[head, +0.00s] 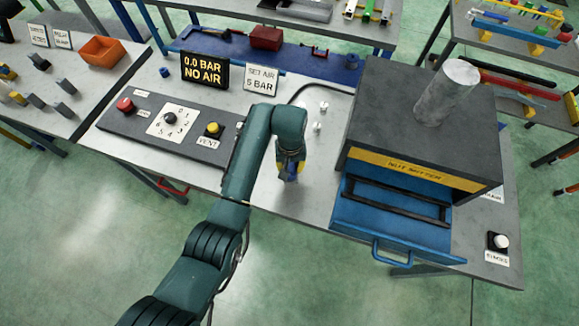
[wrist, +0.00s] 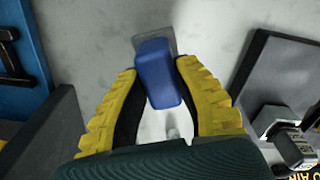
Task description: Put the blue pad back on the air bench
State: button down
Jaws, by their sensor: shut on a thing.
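The blue pad (wrist: 157,76) is a small blue block between the yellow fingers of my gripper (wrist: 160,72) in the wrist view. My gripper is shut on it. A greyish flat patch (wrist: 150,38) shows at the pad's far end; I cannot tell whether it is part of the pad or on the bench. In the head view my gripper (head: 290,176) points down over the clear middle of the air bench (head: 305,207), left of the blue drawer. I cannot tell whether the pad touches the bench top.
A dark machine (head: 400,125) with an open blue drawer (head: 390,225) stands on the right. A control panel (head: 160,130) with knobs and buttons lies on the left. Signs reading "0.0 BAR NO AIR" (head: 205,72) and "SET AIR 5 BAR" (head: 262,80) stand behind. Small pegs (head: 318,127) stand beyond my gripper.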

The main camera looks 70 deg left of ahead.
aim_at(290, 166)
jog(key=shift+f, duration=1.45)
jog(key=c, duration=0.9)
grip_release()
jog(key=shift+f, duration=0.15)
notch_tip(290, 166, up, 12)
jog(key=shift+r+p, duration=0.2)
jog(key=shift+p, duration=0.25)
